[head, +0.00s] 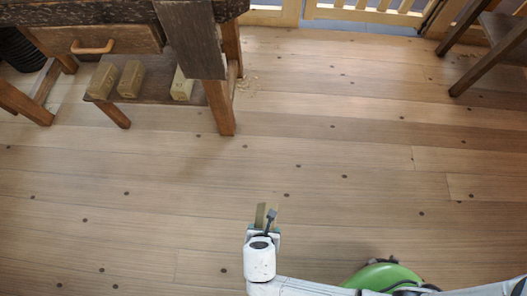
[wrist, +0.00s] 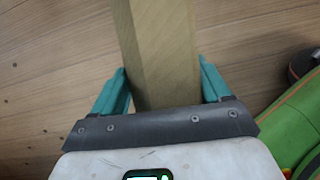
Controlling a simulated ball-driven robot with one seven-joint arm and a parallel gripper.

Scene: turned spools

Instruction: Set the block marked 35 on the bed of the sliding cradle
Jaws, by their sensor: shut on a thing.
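My gripper (head: 264,228) is low in the head view, over open floor and well apart from the workbench. In the wrist view its teal fingers (wrist: 160,85) are shut on a long olive-brown wooden block (wrist: 165,45), one on each side. The block also shows in the head view (head: 260,212), sticking up past the fingers. No number can be read on its visible faces. I cannot make out the sliding cradle in either view.
A dark wooden workbench (head: 90,14) stands at upper left. A dark wooden frame (head: 497,40) stands at upper right.

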